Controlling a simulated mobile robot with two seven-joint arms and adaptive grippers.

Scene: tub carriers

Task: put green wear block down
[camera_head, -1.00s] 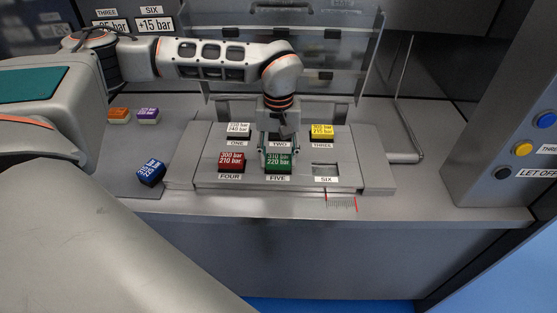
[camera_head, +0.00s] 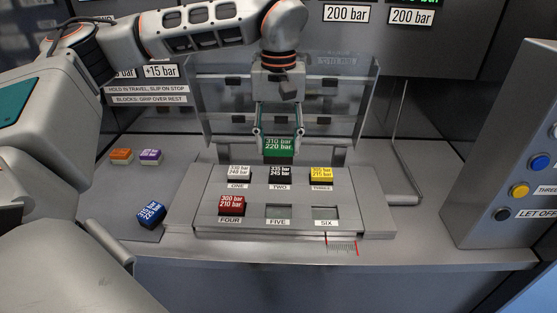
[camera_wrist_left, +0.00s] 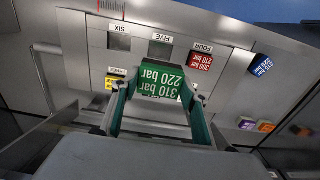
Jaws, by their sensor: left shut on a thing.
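The green wear block (camera_head: 279,146), marked 310 bar 220 bar, is held up in the air above the back of the grey block tray (camera_head: 200,200). My left gripper (camera_head: 278,138) is shut on it, with a finger on each side. In the left wrist view the green block (camera_wrist_left: 160,80) sits between the fingertips (camera_wrist_left: 160,88). Slot FIVE (camera_head: 278,212) and slot SIX (camera_head: 325,213) are empty. Slot FOUR holds a red block (camera_head: 231,206). A white-topped block (camera_head: 238,174), a black block (camera_head: 279,174) and a yellow block (camera_head: 320,175) fill ONE, TWO and THREE. My right gripper is not in view.
On the left ledge lie an orange block (camera_head: 121,156), a purple block (camera_head: 150,156) and a tilted blue block (camera_head: 151,213). A clear raised guard (camera_head: 345,100) stands behind the tray. A button panel (camera_head: 505,160) stands at right.

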